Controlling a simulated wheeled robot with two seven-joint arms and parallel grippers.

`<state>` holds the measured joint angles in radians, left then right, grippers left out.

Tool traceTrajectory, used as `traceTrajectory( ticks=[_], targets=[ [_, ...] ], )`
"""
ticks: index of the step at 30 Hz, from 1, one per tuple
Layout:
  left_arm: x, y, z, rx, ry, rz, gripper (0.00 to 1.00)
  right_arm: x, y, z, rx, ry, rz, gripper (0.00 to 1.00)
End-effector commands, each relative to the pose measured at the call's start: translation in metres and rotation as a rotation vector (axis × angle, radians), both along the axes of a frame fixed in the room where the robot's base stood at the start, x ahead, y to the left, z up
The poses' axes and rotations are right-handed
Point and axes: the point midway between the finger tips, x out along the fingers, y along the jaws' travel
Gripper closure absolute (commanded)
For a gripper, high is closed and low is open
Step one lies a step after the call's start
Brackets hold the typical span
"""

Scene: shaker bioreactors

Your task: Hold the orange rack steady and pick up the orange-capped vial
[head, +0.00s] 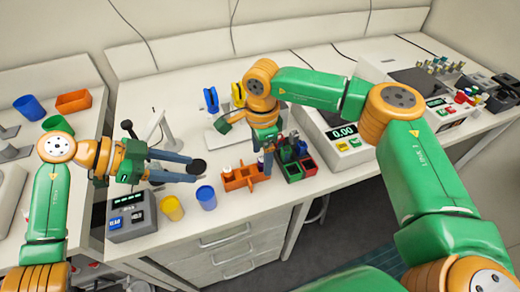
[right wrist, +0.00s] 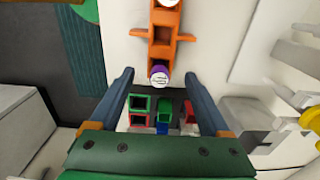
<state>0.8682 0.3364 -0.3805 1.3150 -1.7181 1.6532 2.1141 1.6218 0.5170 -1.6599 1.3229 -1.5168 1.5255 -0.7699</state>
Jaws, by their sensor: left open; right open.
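The orange rack (head: 240,183) stands near the table's front edge, right of the blue cup. It also shows in the right wrist view (right wrist: 164,22), with a purple-capped vial (right wrist: 158,76) at its near end and a white top at its far end. I cannot make out an orange cap in either view. My right gripper (head: 268,172) points down over the rack's right end; in the right wrist view its open fingers (right wrist: 159,74) stand either side of the purple-capped vial, with no visible contact. My left gripper (head: 192,169) is open and empty, left of the rack.
A green and red rack (head: 296,170) stands close right of the orange rack. A blue cup (head: 206,197) and a yellow cup (head: 172,208) stand in front of my left gripper. A device with a 0.00 display (head: 343,132) is at right. Blue and yellow items stand behind.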

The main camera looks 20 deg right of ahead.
Motion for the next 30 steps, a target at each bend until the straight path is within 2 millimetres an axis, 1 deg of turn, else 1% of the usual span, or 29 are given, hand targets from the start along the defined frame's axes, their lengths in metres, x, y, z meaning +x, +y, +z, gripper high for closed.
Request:
traceTrajectory(
  ticks=[3,6,8,12,17,18,20,21,23,24,27,30],
  targets=[
    [0.000,0.000,0.000,0.000,0.000,0.000,0.50,-0.001,0.000,-0.024,0.002,0.004,0.000,0.19],
    [0.000,0.000,0.000,0.000,0.000,0.000,0.50,-0.001,0.001,-0.041,0.004,0.004,-0.001,0.19],
    [0.000,0.000,0.000,0.000,0.000,0.000,0.50,-0.001,0.001,-0.049,0.004,0.004,-0.002,0.19],
    [0.000,0.000,0.000,0.000,0.000,0.000,0.50,0.000,0.001,-0.056,0.006,0.000,-0.001,0.19],
    [0.000,0.000,0.000,0.000,0.000,0.000,0.50,0.000,0.001,-0.056,0.007,0.000,-0.001,0.19],
    [0.000,0.000,0.000,0.000,0.000,0.000,0.50,0.000,0.001,-0.056,0.007,0.000,-0.001,0.22],
    [0.000,0.000,0.000,0.000,0.000,0.000,0.50,0.000,0.001,-0.056,0.007,0.000,-0.002,0.38],
    [0.000,0.000,0.000,0.000,0.000,0.000,0.50,0.000,0.001,-0.056,0.007,0.000,-0.002,0.49],
    [0.000,0.000,0.000,0.000,0.000,0.000,0.50,0.000,0.001,-0.056,0.008,0.000,-0.002,0.65],
    [0.000,0.000,0.000,0.000,0.000,0.000,0.50,0.000,0.001,-0.056,0.008,0.000,-0.002,0.76],
    [0.000,0.000,0.000,0.000,0.000,0.000,0.50,0.000,0.001,-0.056,0.008,0.000,-0.002,1.00],
    [0.000,0.000,0.000,0.000,0.000,0.000,0.50,0.000,0.002,-0.056,0.008,0.000,-0.002,1.00]
  ],
)
